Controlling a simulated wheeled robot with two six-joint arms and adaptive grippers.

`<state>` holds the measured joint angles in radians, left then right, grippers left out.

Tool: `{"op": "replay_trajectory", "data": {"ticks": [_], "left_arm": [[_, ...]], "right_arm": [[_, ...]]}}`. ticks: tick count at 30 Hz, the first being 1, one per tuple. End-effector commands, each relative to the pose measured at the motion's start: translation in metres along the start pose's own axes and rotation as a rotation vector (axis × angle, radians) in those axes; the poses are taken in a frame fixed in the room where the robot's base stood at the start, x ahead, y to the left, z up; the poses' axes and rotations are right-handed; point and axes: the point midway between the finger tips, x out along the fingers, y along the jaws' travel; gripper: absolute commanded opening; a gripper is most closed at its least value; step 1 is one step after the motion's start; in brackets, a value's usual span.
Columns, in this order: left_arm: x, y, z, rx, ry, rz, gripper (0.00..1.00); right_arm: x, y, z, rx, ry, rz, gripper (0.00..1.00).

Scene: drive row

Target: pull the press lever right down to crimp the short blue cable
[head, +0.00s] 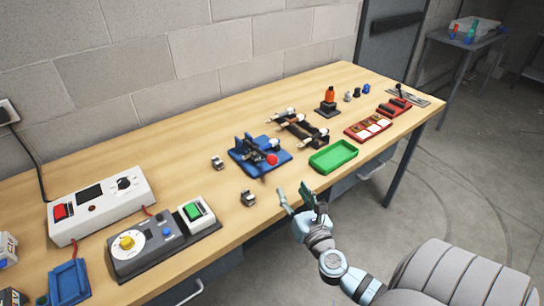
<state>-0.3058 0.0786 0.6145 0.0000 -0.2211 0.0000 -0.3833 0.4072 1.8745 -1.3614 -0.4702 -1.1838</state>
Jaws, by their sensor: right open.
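The press is a blue device (241,158) on the wooden bench, with a dark upright part in its middle. Its lever ends in a red ball knob (272,160) at the front right of the press. I cannot tell how far down the lever stands. I cannot make out a short blue cable for certain. My right gripper (298,194) is open and empty, by the bench's front edge, to the right of and nearer than the red knob, and apart from it. My left gripper is not in view.
A green tray (333,157) lies right of the press, with a dark rack (298,130) behind it. Two small metal blocks (217,162) (248,198) sit left of and before the press. A white control box (100,204) and a grey dial unit (140,246) stand at left.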

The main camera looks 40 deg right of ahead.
Motion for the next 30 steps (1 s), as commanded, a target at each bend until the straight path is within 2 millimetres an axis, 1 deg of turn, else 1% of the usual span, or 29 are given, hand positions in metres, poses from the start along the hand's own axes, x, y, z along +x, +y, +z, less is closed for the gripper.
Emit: {"op": "replay_trajectory", "data": {"ticks": [1,2,5,8,12,15,18,21,23,29,30], "left_arm": [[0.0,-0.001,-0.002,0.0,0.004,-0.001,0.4],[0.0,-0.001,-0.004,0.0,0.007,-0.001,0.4],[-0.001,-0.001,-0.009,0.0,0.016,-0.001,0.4],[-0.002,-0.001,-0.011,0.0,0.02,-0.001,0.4],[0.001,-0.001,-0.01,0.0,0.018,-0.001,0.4],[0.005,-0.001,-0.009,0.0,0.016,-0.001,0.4],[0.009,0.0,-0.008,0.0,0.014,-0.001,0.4],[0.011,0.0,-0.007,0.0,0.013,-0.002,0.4],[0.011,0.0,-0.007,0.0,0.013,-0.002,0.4],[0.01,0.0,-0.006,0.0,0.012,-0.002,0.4],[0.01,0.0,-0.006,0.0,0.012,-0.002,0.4]], "right_arm": [[0.005,0.004,0.003,-0.062,-0.011,0.024,0.48],[0.008,0.006,0.004,-0.082,-0.014,0.031,0.48],[0.025,0.008,0.004,-0.09,-0.016,0.035,0.48],[0.051,0.009,0.004,-0.087,-0.016,0.034,0.48],[0.093,0.011,0.004,-0.084,-0.015,0.034,0.48],[0.117,0.011,0.002,-0.083,-0.014,0.034,0.48],[0.134,0.012,0.001,-0.082,-0.012,0.034,0.48],[0.143,0.012,0.002,-0.082,-0.01,0.035,0.48],[0.146,0.013,0.002,-0.081,-0.011,0.036,0.48],[0.147,0.013,0.003,-0.081,-0.01,0.036,0.48],[0.147,0.013,0.003,-0.081,-0.01,0.036,0.47]]}}
